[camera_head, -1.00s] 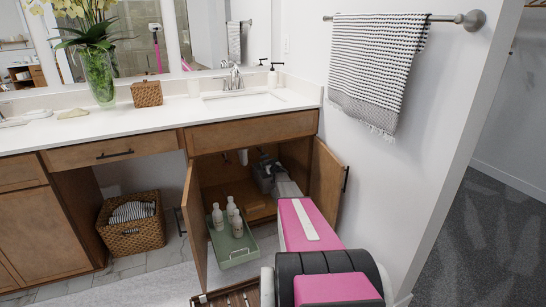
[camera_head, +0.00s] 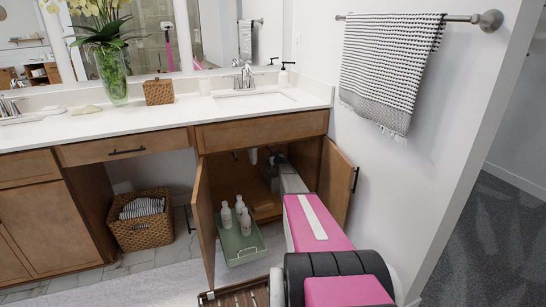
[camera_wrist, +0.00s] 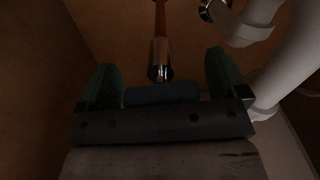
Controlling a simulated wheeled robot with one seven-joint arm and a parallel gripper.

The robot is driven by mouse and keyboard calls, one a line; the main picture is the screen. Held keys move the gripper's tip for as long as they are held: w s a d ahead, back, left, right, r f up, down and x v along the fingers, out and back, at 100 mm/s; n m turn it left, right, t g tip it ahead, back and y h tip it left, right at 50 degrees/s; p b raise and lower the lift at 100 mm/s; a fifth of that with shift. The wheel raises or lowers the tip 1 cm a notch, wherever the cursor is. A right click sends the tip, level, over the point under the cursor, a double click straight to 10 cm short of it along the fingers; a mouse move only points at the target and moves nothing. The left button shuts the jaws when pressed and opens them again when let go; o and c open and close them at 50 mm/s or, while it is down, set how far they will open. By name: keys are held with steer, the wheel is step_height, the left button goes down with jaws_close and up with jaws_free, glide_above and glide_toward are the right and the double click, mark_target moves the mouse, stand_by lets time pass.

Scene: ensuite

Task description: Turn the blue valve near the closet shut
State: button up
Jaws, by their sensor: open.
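The blue valve (camera_wrist: 162,94) shows in the wrist view as a dark blue, horizontal rounded handle below a shiny metal stem (camera_wrist: 160,60) on a copper-coloured pipe (camera_wrist: 160,16). My gripper (camera_wrist: 160,66) is open, with one green finger on each side of the handle. The handle sits between the fingers, close to the palm, with gaps at both sides; I cannot tell whether it touches the palm. In the head view my arm reaches into the open cabinet (camera_head: 262,136) under the sink, and the valve is hidden there.
White drain pipes (camera_wrist: 290,60) run close to the right finger. The cabinet's left door (camera_head: 203,225) and right door (camera_head: 335,180) stand open beside my arm. A green tray (camera_head: 240,252) with several white bottles sits at the cabinet's front left. A wicker basket (camera_head: 140,225) stands further left.

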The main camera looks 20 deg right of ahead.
steer(key=c, duration=0.9)
steer(key=shift+m, duration=0.8)
steer(key=shift+c, duration=0.2)
steer(key=o, duration=0.9)
steer(key=shift+o, duration=0.2)
steer(key=shift+s, duration=0.15)
steer(key=s, duration=1)
steer(key=shift+s+d, duration=0.2)
steer(key=shift+s, duration=0.1)
